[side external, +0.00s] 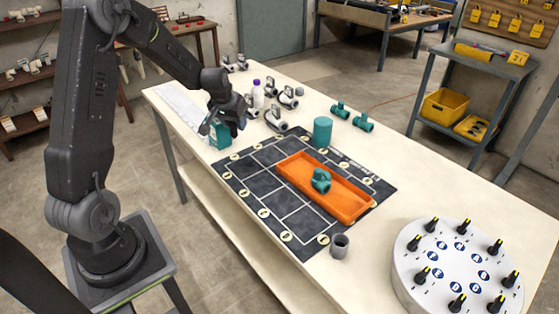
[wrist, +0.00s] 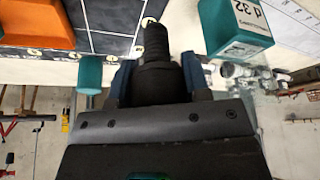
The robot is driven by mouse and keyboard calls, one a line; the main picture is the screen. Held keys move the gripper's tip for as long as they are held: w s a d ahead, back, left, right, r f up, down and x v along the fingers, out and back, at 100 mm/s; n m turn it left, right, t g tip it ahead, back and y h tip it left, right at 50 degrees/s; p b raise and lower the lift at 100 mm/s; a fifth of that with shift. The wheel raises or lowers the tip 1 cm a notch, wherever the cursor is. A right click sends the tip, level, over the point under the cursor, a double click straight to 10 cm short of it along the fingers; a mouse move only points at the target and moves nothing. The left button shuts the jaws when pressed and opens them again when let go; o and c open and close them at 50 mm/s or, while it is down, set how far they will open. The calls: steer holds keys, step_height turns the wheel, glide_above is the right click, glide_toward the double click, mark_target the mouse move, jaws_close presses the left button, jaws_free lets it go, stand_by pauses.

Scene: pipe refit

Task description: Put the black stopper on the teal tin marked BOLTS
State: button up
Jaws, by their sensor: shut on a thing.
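My gripper (side external: 236,119) is at the far left part of the table, beside a teal box (side external: 220,136). In the wrist view my gripper (wrist: 157,78) has its blue fingers shut on a dark, ridged piece, the black stopper (wrist: 155,48). The stopper cannot be made out in the side view. A plain teal cylinder (side external: 322,131), perhaps the tin, stands upright at the back edge of the dark mat, apart from my gripper. A teal cylinder also shows at the left in the wrist view (wrist: 90,73). No BOLTS marking is readable on it.
Grey fittings (side external: 276,118) and a white bottle (side external: 257,95) stand behind my gripper. A grey cup-like piece (side external: 340,246) and a round knobbed panel (side external: 455,270) are at the front right.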

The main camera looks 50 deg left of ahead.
steer(key=w+d+f, duration=0.1)
steer(key=w+d, duration=0.1)
steer(key=w+d+f, duration=0.4)
steer(key=w, duration=0.1)
steer(key=shift+f, duration=2.3)
steer(key=shift+f, duration=0.15)
steer(key=o, duration=0.9)
